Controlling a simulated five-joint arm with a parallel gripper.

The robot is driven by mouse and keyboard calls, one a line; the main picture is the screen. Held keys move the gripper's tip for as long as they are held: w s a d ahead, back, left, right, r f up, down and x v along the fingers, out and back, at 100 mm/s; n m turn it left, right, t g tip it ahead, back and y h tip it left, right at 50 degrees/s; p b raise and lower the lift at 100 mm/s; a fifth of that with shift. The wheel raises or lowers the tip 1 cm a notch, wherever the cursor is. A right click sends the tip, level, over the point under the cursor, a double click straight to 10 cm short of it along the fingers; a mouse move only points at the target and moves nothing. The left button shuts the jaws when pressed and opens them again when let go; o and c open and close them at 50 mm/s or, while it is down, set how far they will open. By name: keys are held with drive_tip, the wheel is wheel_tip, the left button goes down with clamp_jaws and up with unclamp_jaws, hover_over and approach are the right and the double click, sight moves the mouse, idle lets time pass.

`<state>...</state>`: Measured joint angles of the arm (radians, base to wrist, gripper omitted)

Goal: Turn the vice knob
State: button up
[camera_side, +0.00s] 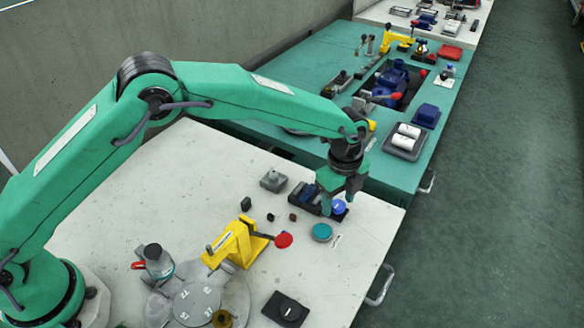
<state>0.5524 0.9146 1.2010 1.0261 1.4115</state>
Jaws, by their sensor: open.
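A long dark block (304,195) on the white bench, which looks like the vice, has a round blue knob (338,208) at its right end. My gripper (339,203) points down at that end, with its fingers open. The blue knob shows between the fingertips; I cannot tell whether they touch it. The fingers hide part of the block's right end.
A teal disc (322,232) lies just in front of the knob. A yellow stand (236,244) with a red knob (284,240) is nearer. A grey block (273,180) stands behind left. The bench's right edge is close.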

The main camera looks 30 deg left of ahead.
drive_tip(key=shift+f, duration=0.25)
drive_tip(key=c, duration=1)
drive_tip(key=shift+o, duration=0.2)
